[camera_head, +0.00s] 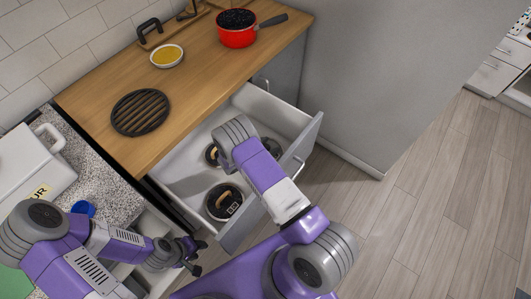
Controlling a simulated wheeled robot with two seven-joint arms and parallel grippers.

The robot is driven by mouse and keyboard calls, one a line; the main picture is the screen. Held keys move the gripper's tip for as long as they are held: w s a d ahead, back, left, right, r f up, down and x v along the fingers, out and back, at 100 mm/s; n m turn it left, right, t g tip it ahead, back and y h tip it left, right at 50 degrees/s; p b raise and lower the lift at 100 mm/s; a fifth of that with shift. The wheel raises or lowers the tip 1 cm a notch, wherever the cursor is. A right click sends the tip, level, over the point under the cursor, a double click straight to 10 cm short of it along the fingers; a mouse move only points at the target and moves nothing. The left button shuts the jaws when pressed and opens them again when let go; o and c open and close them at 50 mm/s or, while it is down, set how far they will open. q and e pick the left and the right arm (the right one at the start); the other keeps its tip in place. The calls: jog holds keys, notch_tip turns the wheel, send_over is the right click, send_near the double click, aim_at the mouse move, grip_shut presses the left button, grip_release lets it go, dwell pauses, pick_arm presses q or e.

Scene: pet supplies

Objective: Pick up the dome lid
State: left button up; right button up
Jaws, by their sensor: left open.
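Inside the open drawer (192,186) lies a round dark lid (223,202) with a tan handle, near the front left. A second round dark item with a tan handle (211,155) lies further back, partly covered by my right arm. I cannot tell for sure which of them is the dome lid. Another dark shape (271,147) shows just right of the arm. My left gripper (192,258) is open and empty, below and left of the drawer, apart from the lids. My right arm reaches over the drawer; its gripper is hidden.
The wooden counter (195,85) above the drawer holds a red pot (237,30), a yellow-filled bowl (167,56) and a black round grate (140,112). A white container (35,165) and a blue cup (83,208) stand at left. The floor (440,200) at right is clear.

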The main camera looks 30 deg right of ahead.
jog(key=c, duration=1.1)
